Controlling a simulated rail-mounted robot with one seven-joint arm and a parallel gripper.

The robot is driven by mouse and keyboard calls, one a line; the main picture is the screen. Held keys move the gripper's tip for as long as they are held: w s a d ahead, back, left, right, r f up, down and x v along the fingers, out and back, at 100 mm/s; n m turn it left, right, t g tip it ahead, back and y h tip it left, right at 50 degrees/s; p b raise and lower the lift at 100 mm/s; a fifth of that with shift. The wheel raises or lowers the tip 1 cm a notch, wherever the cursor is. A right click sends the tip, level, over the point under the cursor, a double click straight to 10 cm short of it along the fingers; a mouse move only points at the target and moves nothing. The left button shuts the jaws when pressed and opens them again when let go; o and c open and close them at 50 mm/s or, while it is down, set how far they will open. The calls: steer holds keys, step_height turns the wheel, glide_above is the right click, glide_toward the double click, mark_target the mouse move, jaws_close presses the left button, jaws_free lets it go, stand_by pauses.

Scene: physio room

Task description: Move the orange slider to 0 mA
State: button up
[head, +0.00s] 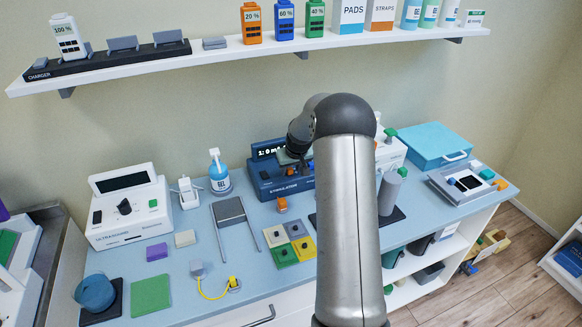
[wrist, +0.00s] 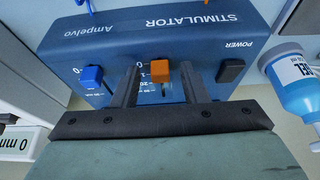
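The blue stimulator (head: 265,181) stands at the back of the counter in the head view, partly hidden by my arm. Its lit display (head: 268,153) shows "1: 0 m", with the rest hidden. In the wrist view the stimulator (wrist: 200,40) appears upside down. The orange slider (wrist: 160,70) sits in a slot with a printed scale beside it. My gripper (wrist: 160,82) is open, with one finger on each side of the orange slider and a visible gap on both sides. The exact slider setting cannot be read.
A blue slider (wrist: 92,76) is left of the fingers and a black power switch (wrist: 231,70) is right of them. A gel bottle (wrist: 297,80) stands beside the stimulator. The ultrasound unit (head: 127,205) is further left on the counter. A shelf (head: 200,55) runs above.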

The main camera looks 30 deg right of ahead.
steer(key=d+b+v, duration=0.1)
steer(key=b+v, duration=0.2)
steer(key=v, duration=1.4)
steer(key=shift+a+r+b, duration=0.2)
steer(key=shift+a+b, duration=0.15)
steer(key=shift+a, duration=0.1)
steer(key=s+a+n+g, duration=0.1)
steer(key=s+a+g, duration=0.1)
steer(key=s+a, duration=1.3)
steer(key=s+a+f, duration=0.3)
steer(key=s+a, duration=0.2)
steer(key=s, duration=0.4)
steer(key=s+a+f+g, duration=0.1)
steer(key=s+a+f, duration=0.3)
steer(key=s, duration=0.5)
steer(key=shift+s+a+n+g+y, duration=0.2)
steer(key=shift+a+n+g+y, duration=0.1)
steer(key=shift+a, duration=0.2)
